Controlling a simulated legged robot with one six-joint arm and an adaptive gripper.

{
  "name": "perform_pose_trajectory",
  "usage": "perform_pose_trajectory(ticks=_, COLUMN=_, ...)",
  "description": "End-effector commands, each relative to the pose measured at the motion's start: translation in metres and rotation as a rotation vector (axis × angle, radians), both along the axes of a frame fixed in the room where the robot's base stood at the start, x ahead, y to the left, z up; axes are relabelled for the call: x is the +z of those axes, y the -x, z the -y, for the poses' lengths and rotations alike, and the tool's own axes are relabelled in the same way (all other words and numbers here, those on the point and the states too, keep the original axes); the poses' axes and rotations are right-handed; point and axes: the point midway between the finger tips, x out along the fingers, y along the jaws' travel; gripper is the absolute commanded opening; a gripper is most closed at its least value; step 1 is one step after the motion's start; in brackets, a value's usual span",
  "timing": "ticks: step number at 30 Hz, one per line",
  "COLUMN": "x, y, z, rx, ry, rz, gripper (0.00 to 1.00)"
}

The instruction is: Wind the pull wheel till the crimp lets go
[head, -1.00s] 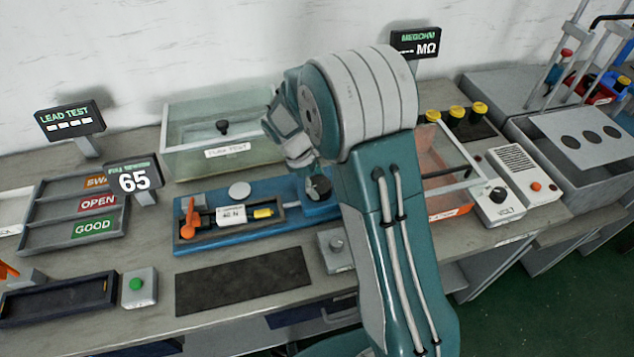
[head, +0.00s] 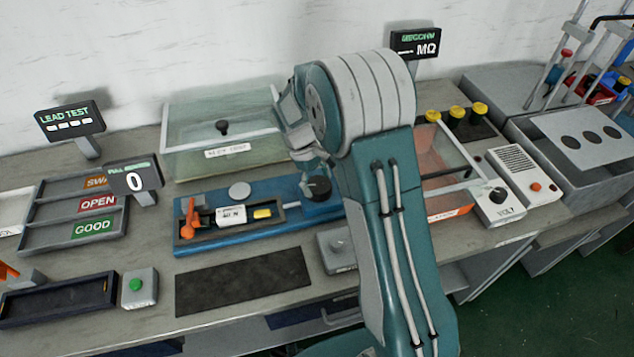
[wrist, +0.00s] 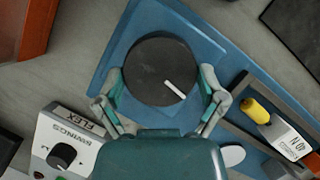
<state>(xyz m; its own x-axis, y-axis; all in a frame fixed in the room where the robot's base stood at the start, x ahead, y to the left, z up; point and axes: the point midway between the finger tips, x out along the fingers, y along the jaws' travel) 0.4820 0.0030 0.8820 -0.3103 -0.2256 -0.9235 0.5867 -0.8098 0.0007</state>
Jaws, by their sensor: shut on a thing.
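The pull wheel is a dark round knob with a pale index mark, large in the wrist view (wrist: 158,66) and partly seen in the head view (head: 319,189). It sits on the right end of the blue pull tester base (head: 215,235). My gripper (wrist: 160,88) is shut on the wheel, one finger on each side of its rim. The tester's channel holds a yellow piece (head: 263,213), a white labelled block (head: 231,215) and an orange lever (head: 189,217) at its left end. The pull readout (head: 134,180) shows 0. The crimp itself is too small to make out.
A clear-lidded tank (head: 225,135) stands behind the tester. A flex box with a dial (wrist: 65,145) is close to my gripper in the wrist view. A dark mat (head: 243,281) lies in front. Sorting trays (head: 80,207) stand at the left.

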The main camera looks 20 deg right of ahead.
Motion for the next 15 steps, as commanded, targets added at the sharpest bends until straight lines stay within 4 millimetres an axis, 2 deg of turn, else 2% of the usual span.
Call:
perform_pose_trajectory(ticks=12, x=-0.0013, y=0.0001, z=0.0, rx=-0.008, ry=-0.001, rz=-0.001, gripper=0.42)
perform_pose_trajectory(ticks=13, x=-0.0012, y=0.0002, z=0.0, rx=-0.008, ry=-0.001, rz=-0.001, gripper=1.0)
perform_pose_trajectory(ticks=15, x=-0.0012, y=0.0003, z=-0.0001, rx=-0.008, ry=0.0, rz=-0.001, gripper=1.0)
